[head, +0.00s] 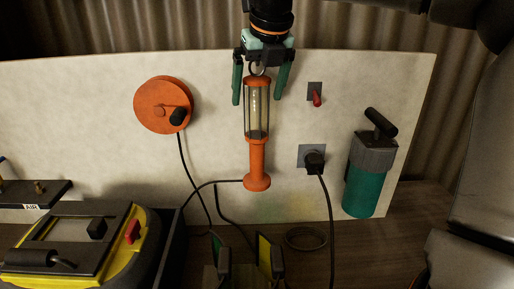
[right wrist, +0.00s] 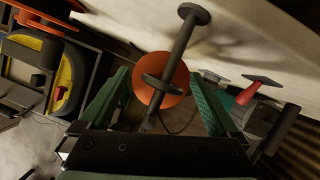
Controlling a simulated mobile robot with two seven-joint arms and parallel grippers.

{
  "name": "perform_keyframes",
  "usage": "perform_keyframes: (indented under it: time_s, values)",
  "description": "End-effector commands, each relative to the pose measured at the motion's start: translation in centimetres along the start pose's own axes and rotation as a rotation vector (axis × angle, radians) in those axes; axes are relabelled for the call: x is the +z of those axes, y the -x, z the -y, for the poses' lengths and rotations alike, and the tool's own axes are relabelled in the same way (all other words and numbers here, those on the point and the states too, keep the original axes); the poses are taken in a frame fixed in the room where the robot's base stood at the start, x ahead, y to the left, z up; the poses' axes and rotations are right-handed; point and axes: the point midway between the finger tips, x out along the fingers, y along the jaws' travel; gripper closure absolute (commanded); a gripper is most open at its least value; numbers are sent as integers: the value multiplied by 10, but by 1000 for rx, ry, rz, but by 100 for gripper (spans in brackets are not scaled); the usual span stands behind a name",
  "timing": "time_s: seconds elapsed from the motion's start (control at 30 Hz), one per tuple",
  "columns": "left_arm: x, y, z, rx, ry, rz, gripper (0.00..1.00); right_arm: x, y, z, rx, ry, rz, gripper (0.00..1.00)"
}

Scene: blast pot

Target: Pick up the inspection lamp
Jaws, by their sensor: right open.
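The inspection lamp (head: 257,150) has an orange handle, a clear caged tube and an orange top cap. It hangs upright in front of the pale panel, with a ring at its top and a black cable at its base. My right gripper (head: 260,92) is above it, pointing down and open, one green finger on each side of the lamp's top, with gaps visible. In the right wrist view, the lamp's orange cap (right wrist: 172,92), the ring and a dark peg (right wrist: 182,45) show between the fingers. My left gripper (head: 245,262) is low in the head view, empty, its fingers apart.
An orange reel (head: 158,104) is on the panel (head: 80,120) at left. A red switch (head: 317,99), a plugged socket (head: 312,157) and a green cylinder with a black handle (head: 364,180) are at right. A yellow and black case (head: 133,270) stands lower left. Cables cross below the lamp.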

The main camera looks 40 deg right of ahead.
Motion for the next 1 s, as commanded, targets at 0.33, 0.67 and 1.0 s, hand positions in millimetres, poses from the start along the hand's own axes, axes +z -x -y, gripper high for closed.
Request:
perform_keyframes:
  time_s: [0.33, 0.67, 1.0]
  values:
    - [0, 0, 0, 0, 0, 0, 33, 0, -2, 0, 0, -1, 0, 16]
    - [0, 0, 0, 0, 0, 0, 33, 0, -1, 0, 0, -1, 0, 53]
    - [0, 0, 0, 0, 0, 0, 33, 0, -1, 0, 0, -1, 1, 91]
